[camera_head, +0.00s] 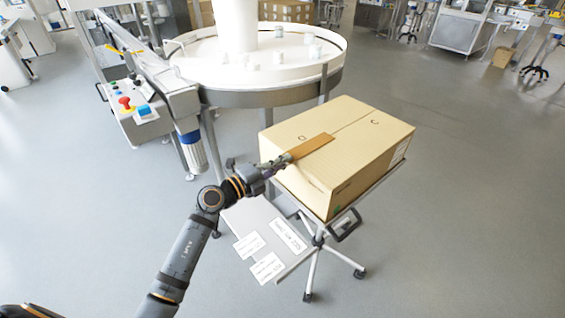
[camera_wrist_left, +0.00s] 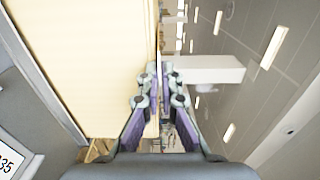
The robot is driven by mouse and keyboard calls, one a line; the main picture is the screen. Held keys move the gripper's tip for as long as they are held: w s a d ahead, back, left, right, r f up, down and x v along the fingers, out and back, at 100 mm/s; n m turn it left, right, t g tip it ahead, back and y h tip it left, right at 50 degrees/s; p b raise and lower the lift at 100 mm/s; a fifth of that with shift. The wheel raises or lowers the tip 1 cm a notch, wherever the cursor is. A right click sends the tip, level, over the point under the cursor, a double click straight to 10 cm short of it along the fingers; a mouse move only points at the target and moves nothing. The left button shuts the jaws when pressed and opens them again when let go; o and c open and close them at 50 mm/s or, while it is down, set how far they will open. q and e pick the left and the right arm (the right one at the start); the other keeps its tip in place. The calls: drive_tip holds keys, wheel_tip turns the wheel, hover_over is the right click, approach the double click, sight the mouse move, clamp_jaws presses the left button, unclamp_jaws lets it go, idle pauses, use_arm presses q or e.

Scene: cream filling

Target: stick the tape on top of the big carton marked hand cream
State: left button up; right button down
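The big closed carton (camera_head: 352,168) stands on a wheeled stand in the middle of the head view. Any hand cream marking is too small to read. The brown tape strip (camera_head: 312,146) is over the carton's top near its left edge, roughly in line with the top seam. I cannot tell whether it touches the carton. My left gripper (camera_head: 283,160) is at the strip's left end, just beside the carton. In the left wrist view, its fingers (camera_wrist_left: 159,78) are closed on the thin edge of the strip, with the carton (camera_wrist_left: 85,60) at left. My right gripper is out of view.
A round white table (camera_head: 262,70) with several small white jars stands behind the carton. A machine with a red button (camera_head: 125,102) is at left. White cards (camera_head: 267,267) lie on a grey panel in front of the carton.

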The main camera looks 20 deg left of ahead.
use_arm(q)
drive_tip(key=o, duration=0.5)
drive_tip(key=v, duration=0.7)
drive_tip(key=shift+s+a, duration=0.2)
drive_tip(key=shift+c, duration=0.2)
